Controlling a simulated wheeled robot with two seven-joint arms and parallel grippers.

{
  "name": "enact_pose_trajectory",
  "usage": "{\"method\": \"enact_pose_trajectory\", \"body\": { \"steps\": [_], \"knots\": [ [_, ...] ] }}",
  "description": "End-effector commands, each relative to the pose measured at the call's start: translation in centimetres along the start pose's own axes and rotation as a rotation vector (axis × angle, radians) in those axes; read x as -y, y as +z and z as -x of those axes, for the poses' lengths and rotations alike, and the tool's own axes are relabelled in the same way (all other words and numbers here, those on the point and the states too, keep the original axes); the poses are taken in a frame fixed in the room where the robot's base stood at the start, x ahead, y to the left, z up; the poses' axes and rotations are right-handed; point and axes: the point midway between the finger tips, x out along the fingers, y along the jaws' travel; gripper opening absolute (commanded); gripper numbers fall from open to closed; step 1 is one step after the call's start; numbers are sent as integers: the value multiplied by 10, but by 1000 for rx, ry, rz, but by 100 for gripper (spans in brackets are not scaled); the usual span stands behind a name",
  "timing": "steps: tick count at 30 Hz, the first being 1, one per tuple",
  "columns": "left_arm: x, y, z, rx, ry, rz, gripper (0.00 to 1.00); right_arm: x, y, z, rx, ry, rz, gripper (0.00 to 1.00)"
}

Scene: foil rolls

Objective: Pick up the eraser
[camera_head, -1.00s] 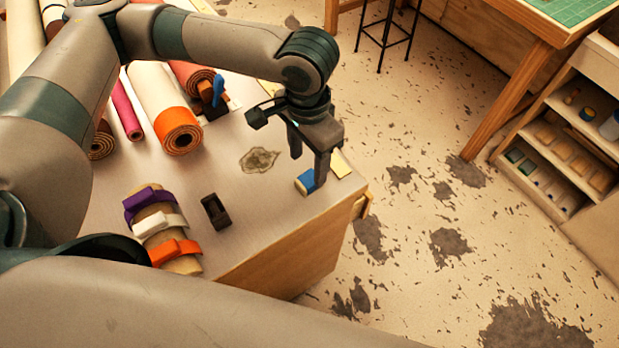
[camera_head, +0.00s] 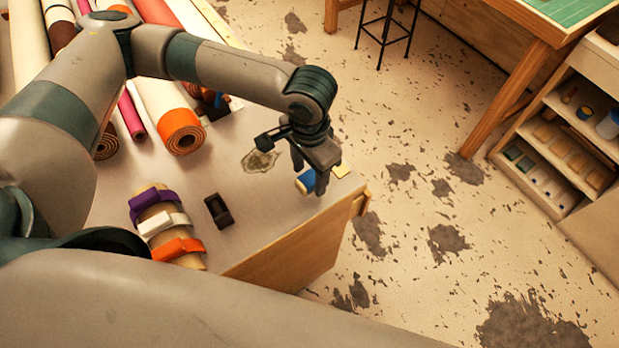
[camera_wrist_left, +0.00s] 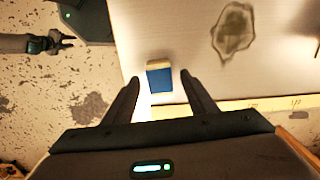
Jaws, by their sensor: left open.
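The eraser (camera_head: 305,182) is a small block, blue with a cream end, lying on the table near its right corner. It also shows in the left wrist view (camera_wrist_left: 160,80), between and just beyond the fingertips. My left gripper (camera_head: 309,178) is open and points down right over the eraser, partly hiding it. In the left wrist view its two fingers (camera_wrist_left: 160,84) stand apart on either side of the eraser, with nothing gripped. A small dark gripper (camera_wrist_left: 52,44), which looks like my right one, shows at upper left over the floor; its jaws are too small to judge.
The table (camera_head: 250,205) has its edge close beside the eraser. A dark stain (camera_head: 260,161), a black holder (camera_head: 218,211) and a roll with purple, white and orange straps (camera_head: 163,228) lie to the left. Large rolls (camera_head: 180,125) lie further back.

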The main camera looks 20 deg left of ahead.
Motion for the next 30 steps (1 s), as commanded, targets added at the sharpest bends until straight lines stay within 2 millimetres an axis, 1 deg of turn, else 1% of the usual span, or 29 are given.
{"method": "enact_pose_trajectory", "body": {
  "steps": [10, 11, 12, 14, 15, 16, 26, 30],
  "knots": [
    [0, 0, 0, 0, 0, 0, 52, -1, 0, 0, 1, 1, 0, 31],
    [0, 0, 0, 0, 0, 0, 44, -1, 0, 0, 1, 1, 0, 31],
    [0, 0, 0, 0, 0, 0, 35, -1, 0, 0, 1, 1, 0, 31],
    [0, 0, 0, 0, 0, 0, 20, -1, 0, 0, 1, 1, 0, 31],
    [0, 0, 0, 0, 0, 0, 11, -1, 0, 0, 1, 1, 0, 31],
    [0, 0, 0, 0, 0, 0, 6, -1, 0, 0, 1, 1, 0, 31],
    [0, 0, 1, -1, 0, 0, 6, -1, 1, -1, 1, 1, 0, 31],
    [0, -1, 8, -3, 1, -1, 6, -1, 1, -5, 1, 1, 0, 31]
  ]
}}
